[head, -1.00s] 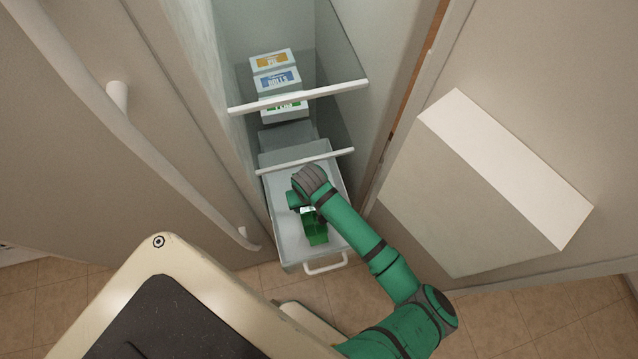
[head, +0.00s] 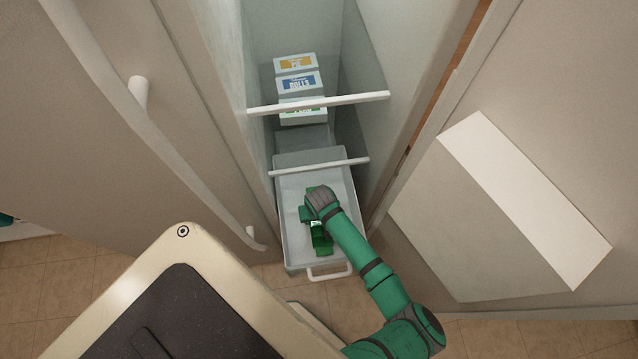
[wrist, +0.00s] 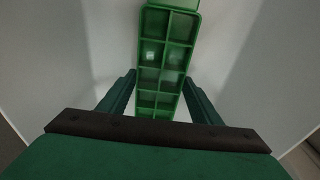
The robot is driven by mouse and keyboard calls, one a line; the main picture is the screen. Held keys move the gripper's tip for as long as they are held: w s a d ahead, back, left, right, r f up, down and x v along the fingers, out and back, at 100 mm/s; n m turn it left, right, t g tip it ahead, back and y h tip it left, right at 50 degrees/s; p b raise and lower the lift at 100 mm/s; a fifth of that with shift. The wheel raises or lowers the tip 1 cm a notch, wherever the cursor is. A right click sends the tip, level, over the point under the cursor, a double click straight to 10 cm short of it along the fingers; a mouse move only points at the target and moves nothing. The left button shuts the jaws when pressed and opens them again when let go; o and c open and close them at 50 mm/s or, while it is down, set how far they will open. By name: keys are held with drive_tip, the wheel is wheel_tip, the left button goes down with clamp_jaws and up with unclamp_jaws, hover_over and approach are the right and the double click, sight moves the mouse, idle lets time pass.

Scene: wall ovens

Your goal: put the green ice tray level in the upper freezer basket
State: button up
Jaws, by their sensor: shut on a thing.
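The green ice tray (head: 322,245) is in my gripper, over the pulled-out pale basket (head: 293,245) in the head view. The wrist view shows the tray (wrist: 168,55) with two rows of square compartments, running lengthwise away between my fingers. My gripper (wrist: 160,100) is shut on the tray, one finger along each long side. In the head view my gripper (head: 314,217) and wrist hide the tray's middle. The tray lies within the basket's outline; I cannot tell whether it touches the floor or is exactly level.
White-edged shelves (head: 320,103) cross the open freezer above and behind the basket. Stacked food boxes (head: 298,82) stand farther back. The basket has a front handle (head: 330,273). The open door with a pale bin (head: 500,215) is at right; a closed door is at left.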

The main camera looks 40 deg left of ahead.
drive_tip(key=o, duration=1.4)
drive_tip(key=shift+f, duration=0.1)
drive_tip(key=r, duration=0.8)
drive_tip(key=s+d+r, duration=0.1)
drive_tip(key=r, duration=0.3)
drive_tip(key=shift+r, duration=0.1)
